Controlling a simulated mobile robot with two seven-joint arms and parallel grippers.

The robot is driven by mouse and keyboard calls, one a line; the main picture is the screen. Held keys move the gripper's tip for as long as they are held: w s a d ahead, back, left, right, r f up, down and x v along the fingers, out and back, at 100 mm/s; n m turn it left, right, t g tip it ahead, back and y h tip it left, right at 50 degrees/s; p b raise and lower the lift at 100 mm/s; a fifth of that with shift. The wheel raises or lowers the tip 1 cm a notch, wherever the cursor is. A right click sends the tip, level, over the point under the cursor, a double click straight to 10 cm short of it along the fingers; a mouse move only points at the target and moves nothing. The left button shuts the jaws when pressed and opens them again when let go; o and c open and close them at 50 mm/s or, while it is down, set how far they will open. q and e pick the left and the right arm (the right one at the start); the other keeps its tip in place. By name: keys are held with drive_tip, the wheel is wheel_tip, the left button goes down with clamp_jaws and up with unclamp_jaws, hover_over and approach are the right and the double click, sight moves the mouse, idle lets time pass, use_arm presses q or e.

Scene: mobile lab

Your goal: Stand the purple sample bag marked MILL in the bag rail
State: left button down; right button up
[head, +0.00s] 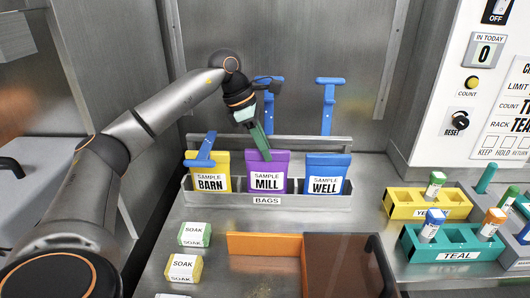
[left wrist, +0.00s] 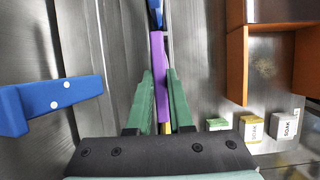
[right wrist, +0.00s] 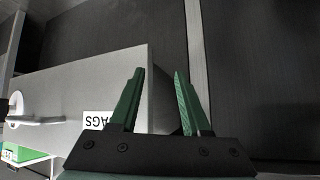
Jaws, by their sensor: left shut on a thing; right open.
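The purple sample bag marked MILL (head: 267,181) is upright in the middle of the bag rail (head: 230,200), between the yellow BARN bag (head: 211,184) and the blue WELL bag (head: 325,186). Its lower edge is hidden behind the rail's front lip, labelled BAGS. My left gripper (head: 264,152) reaches down from above and is shut on the top of the purple bag. In the left wrist view the purple bag (left wrist: 158,75) shows edge-on between the green fingers. My right gripper (right wrist: 158,98) is open, with nothing between its fingers, facing a grey surface with an upside-down BAGS label.
Blue hooks (head: 327,98) stand behind the rail, and a blue piece (head: 202,150) is at the BARN bag. SOAK blocks (head: 184,268) and an orange-walled tray (head: 263,244) lie in front. Yellow (head: 402,208) and teal (head: 455,240) racks with vials stand right.

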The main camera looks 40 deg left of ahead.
use_arm(q)
drive_tip(key=shift+f, duration=0.4)
drive_tip(key=shift+r, duration=0.1)
use_arm(e)
drive_tip(key=shift+s+d, duration=0.1)
drive_tip(key=shift+s, duration=0.05)
drive_tip(key=shift+f, duration=0.1)
use_arm(q)
drive_tip(key=shift+f, duration=0.2)
drive_tip(key=c, duration=0.8)
unclamp_jaws()
use_arm(e)
drive_tip(key=shift+s+f, duration=0.1)
drive_tip(key=shift+s, duration=0.1)
use_arm(q)
drive_tip(key=shift+p+v, duration=1.25)
drive_tip(key=shift+v, duration=4.9)
use_arm(e)
drive_tip(key=shift+s+d+r, duration=0.25)
drive_tip(key=shift+r, duration=0.35)
